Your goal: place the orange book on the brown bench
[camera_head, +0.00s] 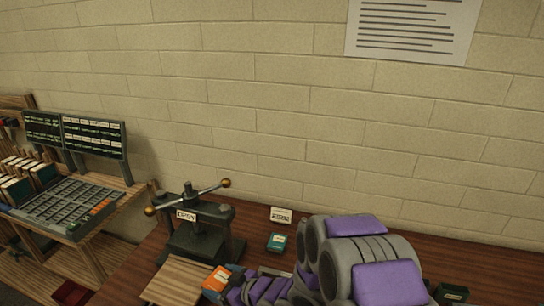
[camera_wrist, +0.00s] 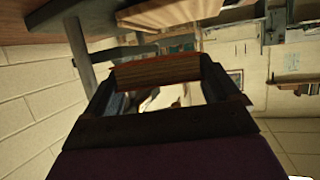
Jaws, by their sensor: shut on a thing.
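The orange book (camera_head: 217,279), with a pale label, shows at the bottom of the head view, at the tip of my arm. My gripper (camera_head: 226,287) is shut on it; the fingers are small and partly hidden by my purple and grey arm links. In the wrist view the book's orange-brown edge (camera_wrist: 157,70) spans the gap between the two dark fingers. The brown bench (camera_head: 340,234) runs along the wall beneath my arm. I cannot tell whether the book touches the bench.
A dark screw press (camera_head: 197,238) stands on the bench, with a pale wooden board (camera_head: 178,278) in front. A teal book (camera_head: 277,242) lies by a small sign (camera_head: 281,215). A dark green item (camera_head: 452,292) is at right. A type-tray rack (camera_head: 70,205) stands left. Bare bench shows behind my arm.

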